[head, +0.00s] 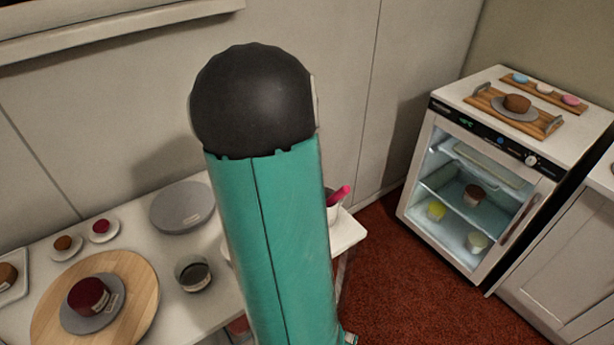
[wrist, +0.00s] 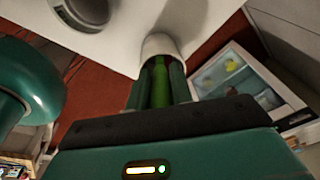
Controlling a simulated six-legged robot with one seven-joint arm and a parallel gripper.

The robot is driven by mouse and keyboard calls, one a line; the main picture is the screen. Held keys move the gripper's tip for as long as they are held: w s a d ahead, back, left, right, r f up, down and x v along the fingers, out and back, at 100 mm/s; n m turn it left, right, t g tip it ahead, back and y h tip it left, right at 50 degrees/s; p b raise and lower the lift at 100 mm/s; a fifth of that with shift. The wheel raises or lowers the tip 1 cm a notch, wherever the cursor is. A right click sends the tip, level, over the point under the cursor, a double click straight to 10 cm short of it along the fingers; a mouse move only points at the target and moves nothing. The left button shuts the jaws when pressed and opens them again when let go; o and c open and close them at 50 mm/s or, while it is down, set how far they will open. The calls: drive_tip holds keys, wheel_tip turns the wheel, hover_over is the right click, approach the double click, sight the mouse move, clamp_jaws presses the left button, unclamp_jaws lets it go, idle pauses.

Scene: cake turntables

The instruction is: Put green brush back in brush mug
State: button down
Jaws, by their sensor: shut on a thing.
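My gripper (wrist: 161,72) is shut on the green brush (wrist: 160,88), which lies between the two fingers in the wrist view. The white brush mug (wrist: 161,44) is straight beyond the fingertips near the white table's edge. The brush's far end meets the mug in the picture; I cannot tell whether it is inside or only in front. In the head view my arm hides the gripper and green brush. A pink handle (head: 340,195) sticks out of the mug (head: 333,214), which is partly hidden behind my arm.
On the white table are a grey turntable (head: 182,207), a dark cup (head: 193,272) and a wooden board (head: 138,310) bearing a red cake (head: 88,296). A glass-door fridge (head: 470,190) stands at right. Red carpet (head: 385,275) lies open between.

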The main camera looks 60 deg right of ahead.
drive_tip(key=shift+s+a+f, duration=0.15)
drive_tip(key=shift+s+f, duration=0.3)
drive_tip(key=shift+f, duration=0.35)
drive_tip(key=c, duration=1.1)
unclamp_jaws()
drive_tip(key=shift+d+f, duration=0.15)
drive_tip(key=shift+d, duration=0.1)
drive_tip(key=shift+c, duration=0.2)
drive_tip(key=shift+a, duration=0.2)
drive_tip(key=shift+w+r, duration=0.15)
drive_tip(key=shift+r, duration=2)
drive_tip(key=shift+w+r, duration=0.1)
drive_tip(key=shift+r, duration=3.05)
